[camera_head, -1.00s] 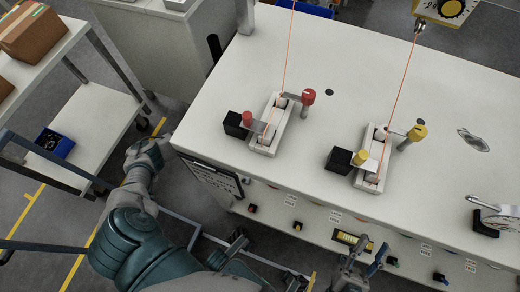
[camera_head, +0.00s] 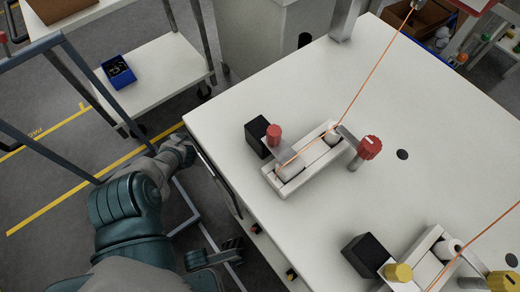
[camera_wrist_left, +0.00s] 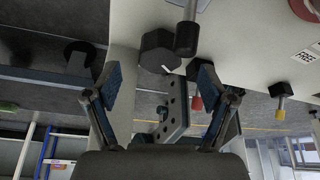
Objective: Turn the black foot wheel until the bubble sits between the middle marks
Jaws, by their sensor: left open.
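In the left wrist view a black faceted knob (camera_wrist_left: 157,50) with a small white mark sits ahead of my left gripper (camera_wrist_left: 160,82); it looks like the foot wheel. The gripper is open, its blue-padded fingers spread on either side below the knob, with nothing held between them. A grey-black cylinder (camera_wrist_left: 187,36) stands right beside the knob. In the head view my left gripper (camera_head: 214,256) is low beside the front of the white bench (camera_head: 240,185); the knob cannot be made out there. No bubble or its marks are visible. My right gripper is out of view.
The bench top carries a roller unit with a red knob (camera_head: 369,147) and another with a yellow knob (camera_head: 398,273), each crossed by an orange thread. A shelf cart with a blue bin (camera_head: 118,72) stands at left. The wrist view shows red and yellow buttons (camera_wrist_left: 282,90).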

